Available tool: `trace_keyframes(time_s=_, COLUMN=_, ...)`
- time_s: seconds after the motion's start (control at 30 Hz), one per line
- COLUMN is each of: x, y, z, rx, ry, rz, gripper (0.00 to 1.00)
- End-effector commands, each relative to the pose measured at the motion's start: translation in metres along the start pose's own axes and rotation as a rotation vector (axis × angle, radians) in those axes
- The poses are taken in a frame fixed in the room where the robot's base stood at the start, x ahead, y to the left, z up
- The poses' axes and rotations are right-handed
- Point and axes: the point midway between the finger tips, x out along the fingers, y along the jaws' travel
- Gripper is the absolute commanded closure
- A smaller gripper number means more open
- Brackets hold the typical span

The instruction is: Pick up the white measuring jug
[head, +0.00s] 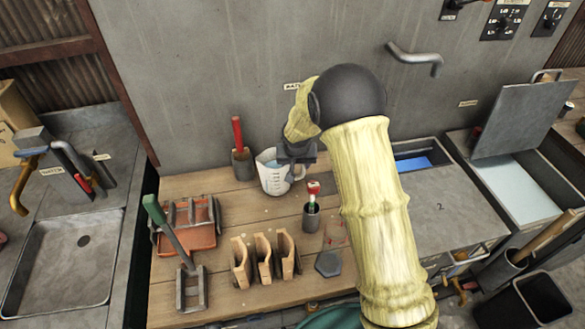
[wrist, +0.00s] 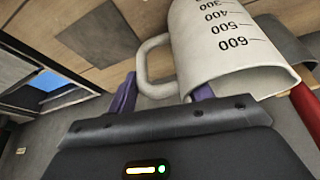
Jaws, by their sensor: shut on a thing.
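The white measuring jug (head: 271,174) is at the back of the wooden worktop, near the grey wall. I cannot tell whether the jug's base touches the worktop.
A grey cup with a red-handled tool (head: 238,140) stands close left of the jug. A small holder with a red-topped tool (head: 312,210) stands in front to the right. Wooden blocks (head: 264,256) and an orange tray (head: 190,222) are nearer the front. The wall is close behind.

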Motion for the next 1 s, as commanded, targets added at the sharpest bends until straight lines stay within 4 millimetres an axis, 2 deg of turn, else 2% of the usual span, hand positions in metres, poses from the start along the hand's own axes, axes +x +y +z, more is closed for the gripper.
trace_keyframes(time_s=0.5, x=-0.079, y=0.000, z=-0.034, rx=0.002, ry=0.006, rz=-0.002, gripper=0.96)
trace_keyframes(time_s=0.67, x=-0.087, y=0.002, z=-0.037, rx=0.002, ry=0.003, rz=-0.001, gripper=0.96)
trace_keyframes(time_s=1.0, x=-0.087, y=0.002, z=-0.037, rx=0.003, ry=0.003, rz=-0.001, gripper=0.96)
